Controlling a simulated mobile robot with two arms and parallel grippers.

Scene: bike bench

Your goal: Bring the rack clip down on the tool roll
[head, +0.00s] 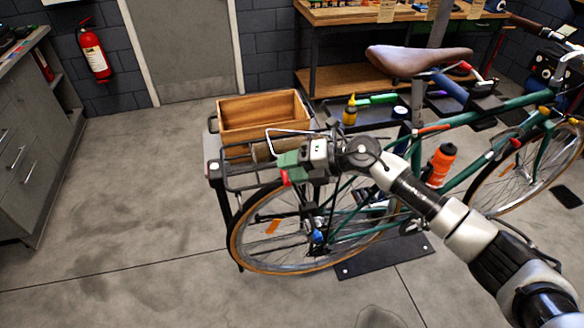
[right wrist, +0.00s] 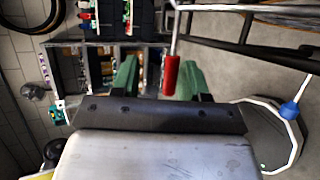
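The rack clip (head: 288,131) is a pale bent wire above the bike's rear rack, raised. A red grip on the clip's wire (right wrist: 171,76) shows in the right wrist view. The brown tool roll (head: 262,152) lies on the rack, partly hidden behind the clip and my gripper. My right gripper (head: 287,170) is at the rack's near side; its green fingers also show in the right wrist view (right wrist: 158,78). They are apart, with the red grip between them, nearer the right finger. Contact cannot be told. My left gripper is not in view.
A wooden crate (head: 262,112) stands just behind the rack (head: 240,182). The green bike's saddle (head: 415,60) and an orange bottle (head: 440,163) are to the right. A dark tray (head: 370,112) with a yellow bottle is behind. The floor at left is clear.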

